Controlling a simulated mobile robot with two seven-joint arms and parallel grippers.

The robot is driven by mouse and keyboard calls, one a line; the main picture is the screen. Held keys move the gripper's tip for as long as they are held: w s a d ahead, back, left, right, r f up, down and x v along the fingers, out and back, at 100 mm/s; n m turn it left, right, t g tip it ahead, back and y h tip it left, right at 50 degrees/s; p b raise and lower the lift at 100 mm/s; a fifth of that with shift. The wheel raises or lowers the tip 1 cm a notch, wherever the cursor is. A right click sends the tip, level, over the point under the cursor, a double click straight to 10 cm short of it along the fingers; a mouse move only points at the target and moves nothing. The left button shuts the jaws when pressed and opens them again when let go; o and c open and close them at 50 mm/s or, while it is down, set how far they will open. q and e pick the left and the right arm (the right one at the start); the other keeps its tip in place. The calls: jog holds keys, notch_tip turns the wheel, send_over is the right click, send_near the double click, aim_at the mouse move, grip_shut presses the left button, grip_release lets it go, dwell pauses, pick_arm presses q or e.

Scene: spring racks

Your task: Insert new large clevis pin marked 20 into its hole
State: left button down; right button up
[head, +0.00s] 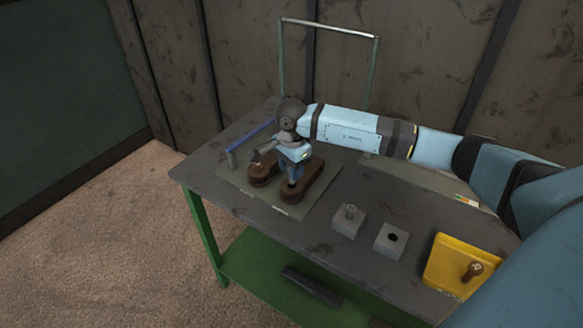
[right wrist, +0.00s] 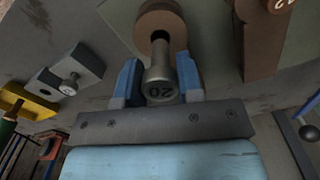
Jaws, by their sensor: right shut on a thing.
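The large clevis pin (right wrist: 160,75) is grey, with the mark 20 on its head facing the right wrist camera. My right gripper (head: 291,173) is shut on it; in the right wrist view its blue fingers (right wrist: 158,84) clamp both sides of the head. The pin's far end points at a dark hole (right wrist: 160,36) in the round end of a brown link (right wrist: 146,22). Part of the hole shows beyond the pin; I cannot tell whether the tip is inside. In the head view the gripper stands over the right brown link (head: 318,185). My left gripper is out of view.
A second brown link (head: 259,174) lies left on the same plate. A blue bar (head: 249,136) is behind it. Toward the right are a grey block with a pin (head: 347,222), a grey block with an empty hole (head: 389,243) and a yellow tray (head: 440,263) holding a brown pin (head: 473,269).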

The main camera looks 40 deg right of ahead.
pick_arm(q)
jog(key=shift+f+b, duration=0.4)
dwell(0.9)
